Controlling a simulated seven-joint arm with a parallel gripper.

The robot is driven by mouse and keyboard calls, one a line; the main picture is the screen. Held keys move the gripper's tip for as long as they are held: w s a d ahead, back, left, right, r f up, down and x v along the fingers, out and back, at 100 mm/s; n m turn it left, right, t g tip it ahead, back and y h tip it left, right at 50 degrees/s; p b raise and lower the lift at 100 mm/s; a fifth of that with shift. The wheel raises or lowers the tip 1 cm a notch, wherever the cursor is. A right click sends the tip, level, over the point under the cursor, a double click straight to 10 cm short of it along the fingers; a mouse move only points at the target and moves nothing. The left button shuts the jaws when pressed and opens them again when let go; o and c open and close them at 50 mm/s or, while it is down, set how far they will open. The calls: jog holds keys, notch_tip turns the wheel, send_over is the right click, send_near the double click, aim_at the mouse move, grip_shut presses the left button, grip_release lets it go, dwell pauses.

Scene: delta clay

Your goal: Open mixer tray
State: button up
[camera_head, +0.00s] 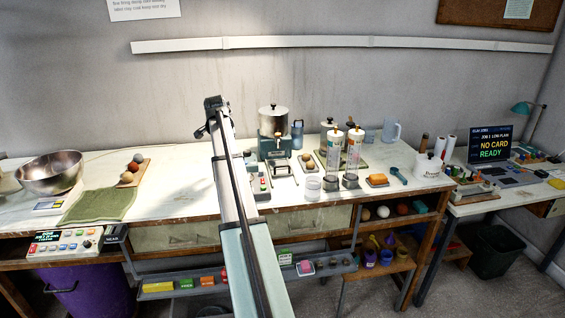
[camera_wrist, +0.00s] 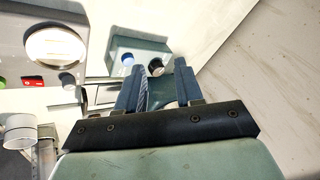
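The mixer (camera_head: 273,130) stands on the bench in the head view, with a silver lidded pot on a blue-green body. A low metal tray-like part (camera_head: 280,166) sits at its front, but I cannot tell clearly how far out it is. My gripper (camera_wrist: 157,66) shows in the wrist view with its two dark blue fingers apart. A silver bar (camera_wrist: 97,90) is left of the left finger. I cannot tell whether either is touched.
A metal bowl (camera_head: 52,172) and green towel (camera_head: 98,206) lie left. A grey panel with a round dial (camera_wrist: 55,45) fills the wrist view's upper left.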

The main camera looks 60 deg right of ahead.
jog(key=s+d+r+m+g+y, duration=0.1)
jog(key=s+d+m, duration=0.1)
jog(key=s+d, duration=0.3)
jog(key=s+d+r+m+g+y, duration=0.1)
jog(key=s+d+r+m, duration=0.1)
jog(key=s, duration=0.5)
jog(key=m+y, duration=0.2)
jog(key=m, duration=0.1)
send_over(283, 174)
notch_tip(283, 174, down, 12)
jog(key=shift+r, duration=0.2)
grip_shut()
jog(key=shift+a, duration=0.1)
dwell(0.6)
